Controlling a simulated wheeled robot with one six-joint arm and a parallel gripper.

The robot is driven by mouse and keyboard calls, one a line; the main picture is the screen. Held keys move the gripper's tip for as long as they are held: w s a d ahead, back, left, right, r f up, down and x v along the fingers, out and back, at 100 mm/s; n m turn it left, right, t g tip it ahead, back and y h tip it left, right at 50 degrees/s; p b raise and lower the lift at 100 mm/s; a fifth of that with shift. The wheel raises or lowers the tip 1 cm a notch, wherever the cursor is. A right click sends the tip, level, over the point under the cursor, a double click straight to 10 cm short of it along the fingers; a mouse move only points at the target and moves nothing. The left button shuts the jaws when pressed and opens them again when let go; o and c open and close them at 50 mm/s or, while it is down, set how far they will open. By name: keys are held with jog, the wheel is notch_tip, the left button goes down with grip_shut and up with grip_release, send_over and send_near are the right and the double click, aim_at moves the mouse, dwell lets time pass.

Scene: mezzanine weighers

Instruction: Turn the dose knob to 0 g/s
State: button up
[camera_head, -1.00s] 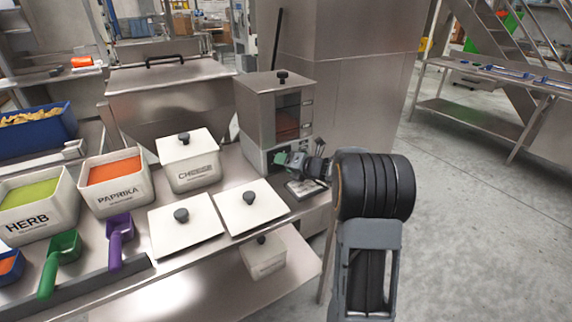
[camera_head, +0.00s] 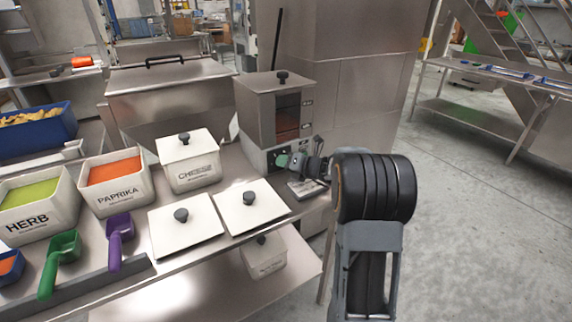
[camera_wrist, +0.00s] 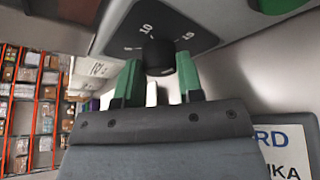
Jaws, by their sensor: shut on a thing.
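The dose knob (camera_wrist: 158,56) is black and round on a dark dial plate (camera_wrist: 150,22) in the wrist view. Numbers near it include 10 and 15. A white bar shows just below the knob. My gripper (camera_wrist: 160,80) has green fingers on both sides of the knob and is shut on it. In the head view my gripper (camera_head: 285,160) is at the front of the steel dosing machine (camera_head: 262,108), and it hides the knob there. The pointer's setting cannot be read.
A tray (camera_head: 305,188) lies below the dial. Two white lids (camera_head: 250,207) and the white CHEESE bin (camera_head: 190,172) stand to the left, with the PAPRIKA bin (camera_head: 120,196) and HERB bin (camera_head: 45,222) beyond.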

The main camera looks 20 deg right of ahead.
jog(key=n+h+b, duration=0.1)
jog(key=n+h, duration=0.1)
jog(key=n, duration=0.1)
jog(key=shift+a, duration=0.15)
jog(key=n+h+b, duration=0.1)
jog(key=b, duration=0.1)
jog(key=n+h+b, duration=0.1)
jog(key=b, duration=0.1)
jog(key=shift+a+n+h, duration=0.2)
jog(key=shift+n+h, duration=0.1)
jog(key=shift+n, duration=0.1)
jog(key=n+h+b, duration=0.3)
jog(key=n+b, duration=0.1)
jog(key=b, duration=0.2)
jog(key=shift+a+f+b, duration=0.1)
jog(key=shift+a+b, duration=0.05)
jog(key=shift+b, duration=0.15)
jog(key=shift+a+n+t+h+b, duration=0.1)
jog(key=shift+n+t+h+b, duration=0.4)
jog(key=shift+n+h+b, duration=0.85)
jog(key=shift+y+b, duration=0.25)
jog(key=shift+b, duration=0.2)
jog(key=o, duration=0.9)
jog(key=shift+s, duration=0.15)
